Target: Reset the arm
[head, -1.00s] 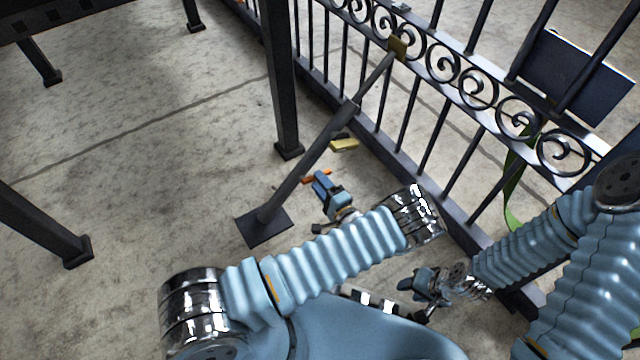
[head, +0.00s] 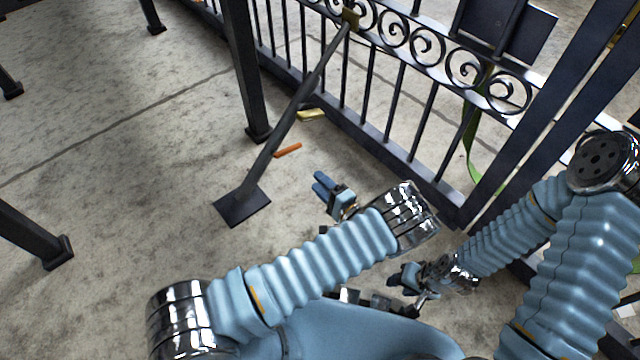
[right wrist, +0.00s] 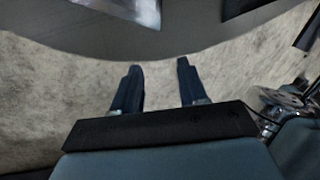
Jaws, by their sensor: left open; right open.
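My left gripper (head: 326,185) is in the middle of the head view, at the end of the blue ribbed left arm. Its fingers are apart, and it is empty above the concrete floor. My right gripper (head: 402,279) is lower and further right in the head view, below the right arm. In the right wrist view my right gripper (right wrist: 158,80) has two dark blue fingers spread apart with nothing between them.
A black scroll gate (head: 400,90) runs along the back right, with a diagonal brace ending at a floor plate (head: 241,206). A yellow block (head: 312,114) and an orange piece (head: 288,151) lie near the brace. A green strap (head: 472,145) hangs at the gate. Bare floor (head: 110,130) is at left.

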